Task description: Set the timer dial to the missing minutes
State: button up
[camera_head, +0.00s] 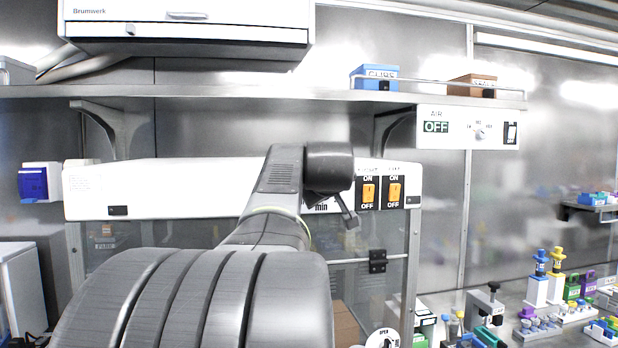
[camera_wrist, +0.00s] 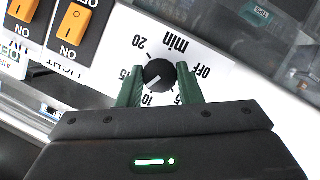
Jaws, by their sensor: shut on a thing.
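The timer dial (camera_wrist: 159,74) is a small black round knob on a white panel marked "min", with "off", 5, 10, 15 and 20 around it. A light mark on the knob points to the picture's lower left, roughly between the 10 and 15 labels; the exact value is hard to read. My gripper (camera_wrist: 159,84) has its green fingers on both sides of the knob, shut on it. In the head view my gripper (camera_head: 348,214) is at the panel front, and my arm hides the dial; only "min" shows beside it.
Two orange rocker switches, one (camera_head: 368,193) and another (camera_head: 394,192), sit right of the dial. An AIR panel (camera_head: 467,128) hangs under the shelf (camera_head: 240,92). A blue box (camera_head: 375,77) and a brown box (camera_head: 472,85) stand on the shelf. Coloured labware crowds the bench at right.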

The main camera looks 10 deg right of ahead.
jog(key=shift+d+m+g+y+p, duration=0.15)
jog(key=shift+m+y+p, duration=0.4)
jog(key=shift+m+y, duration=0.45)
jog(key=shift+d+m+g+y+p, duration=0.15)
jog(key=shift+m+y+p, duration=0.45)
jog(key=shift+m, duration=0.7)
jog(key=shift+a, duration=0.15)
jog(key=shift+f, duration=0.1)
jog(key=o, duration=1)
jog(key=b+v, duration=0.2)
jog(key=v, duration=1.1)
jog(key=shift+s, duration=0.35)
